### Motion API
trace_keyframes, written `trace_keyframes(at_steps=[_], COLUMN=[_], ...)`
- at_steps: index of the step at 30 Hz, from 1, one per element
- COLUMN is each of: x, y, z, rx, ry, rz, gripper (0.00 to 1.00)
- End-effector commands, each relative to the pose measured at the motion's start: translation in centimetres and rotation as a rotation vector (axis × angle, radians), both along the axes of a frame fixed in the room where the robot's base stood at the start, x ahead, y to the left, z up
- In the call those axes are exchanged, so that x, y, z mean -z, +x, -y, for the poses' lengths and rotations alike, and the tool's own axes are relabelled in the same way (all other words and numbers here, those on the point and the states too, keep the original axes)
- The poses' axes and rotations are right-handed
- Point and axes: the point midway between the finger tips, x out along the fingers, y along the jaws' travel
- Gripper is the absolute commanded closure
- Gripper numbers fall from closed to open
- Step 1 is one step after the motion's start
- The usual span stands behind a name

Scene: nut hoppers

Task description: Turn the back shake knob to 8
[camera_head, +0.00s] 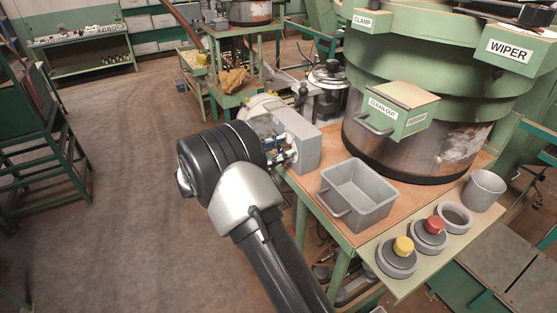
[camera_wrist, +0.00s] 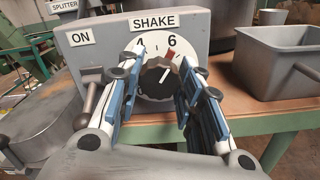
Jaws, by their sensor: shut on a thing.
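A grey control box labelled SHAKE (camera_wrist: 210,45) fills the middle of the wrist view.
A lever (camera_wrist: 91,97) stands below an ON label (camera_wrist: 81,38), close to my left finger. A grey bin (camera_head: 351,196) is right of the box. Yellow (camera_head: 403,246) and red (camera_head: 435,224) buttons are on the front shelf. A large green hopper (camera_head: 425,65) stands behind.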

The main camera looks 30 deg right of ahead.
Motion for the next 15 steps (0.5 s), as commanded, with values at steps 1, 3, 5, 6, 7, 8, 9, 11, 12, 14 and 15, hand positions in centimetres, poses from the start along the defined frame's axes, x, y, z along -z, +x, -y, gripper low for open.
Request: trace_keyframes(at_steps=[1, 3, 5, 6, 7, 8, 9, 11, 12, 14, 15], x=[0.41, 0.46, 0.43, 0.47, 0.48, 0.47, 0.48, 0.53, 0.51, 0.53, 0.53], y=[-0.01, -0.04, -0.05, -0.06, -0.08, -0.08, -0.10, -0.12, -0.12, -0.14, -0.14], z=[0.00, 0.00, 0.00, 0.00, 0.00, 0.00, 0.00, 0.00, 0.00, 0.00, 0.00], rx=[0.000, 0.000, 0.000, 0.000, 0.000, 0.000, 0.000, 0.000, 0.000, -0.001, -0.001], ry=[0.001, 0.003, 0.005, 0.006, 0.007, 0.008, 0.009, 0.011, 0.013, 0.014, 0.015], rz=[0.046, 0.113, 0.170, 0.208, 0.236, 0.266, 0.304, 0.359, 0.396, 0.450, 0.484], gripper=[0.90, 0.90, 0.90, 0.90, 0.90, 0.90, 0.90, 0.90, 0.90, 0.90, 0.90])
